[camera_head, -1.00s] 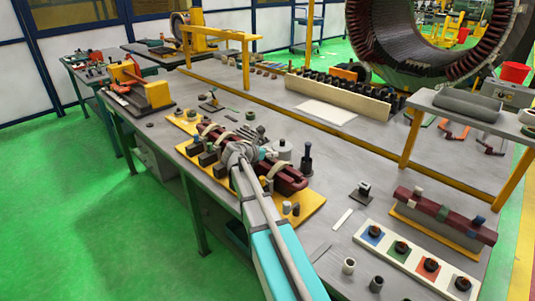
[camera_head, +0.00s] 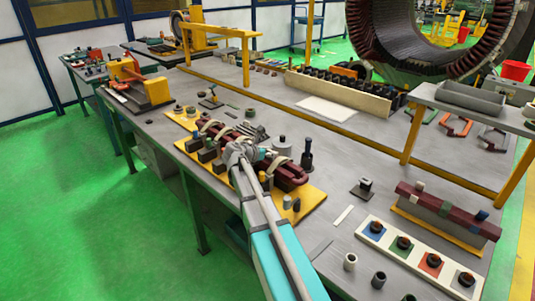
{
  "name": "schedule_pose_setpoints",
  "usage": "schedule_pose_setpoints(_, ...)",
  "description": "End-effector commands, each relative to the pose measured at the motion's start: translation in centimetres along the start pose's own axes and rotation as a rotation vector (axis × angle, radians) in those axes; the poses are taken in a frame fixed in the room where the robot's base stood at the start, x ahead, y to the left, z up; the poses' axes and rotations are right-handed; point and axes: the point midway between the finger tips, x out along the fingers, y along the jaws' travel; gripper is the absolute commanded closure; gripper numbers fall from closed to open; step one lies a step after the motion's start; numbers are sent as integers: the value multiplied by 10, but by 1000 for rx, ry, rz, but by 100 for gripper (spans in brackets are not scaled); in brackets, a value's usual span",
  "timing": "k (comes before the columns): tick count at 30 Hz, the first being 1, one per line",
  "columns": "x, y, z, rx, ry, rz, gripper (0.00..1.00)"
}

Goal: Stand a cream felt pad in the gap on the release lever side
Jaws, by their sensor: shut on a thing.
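My gripper (camera_head: 242,152) is over the middle of the dark red coil bars (camera_head: 285,170), which lie on a yellow base plate (camera_head: 310,200) on the grey bench. My wrist hides the fingertips and whatever is between them, so I cannot make out a felt pad there. Pale bands (camera_head: 281,161) lie across the bars. Black blocks (camera_head: 207,154) stand along the front side of the bars. The gap and the release lever cannot be told apart at this size.
A grey cylinder (camera_head: 279,145) and a dark peg (camera_head: 306,155) stand just behind the plate. A white strip with several coloured squares (camera_head: 418,256) and a second red bar on a stand (camera_head: 442,212) are at the right. A pale strip (camera_head: 343,215) lies on clear bench.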

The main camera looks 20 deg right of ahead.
Motion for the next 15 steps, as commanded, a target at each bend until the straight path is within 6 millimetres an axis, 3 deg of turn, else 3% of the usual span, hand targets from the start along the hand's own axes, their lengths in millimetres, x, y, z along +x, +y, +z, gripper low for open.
schedule_pose_setpoints(1, 0, 0, 0, 0, 0, 0, 44)
schedule_pose_setpoints(7, 0, 0, 0, 0, 0, 0, 6)
schedule_pose_setpoints(15, 0, 0, 0, 0, 0, 0, 5)
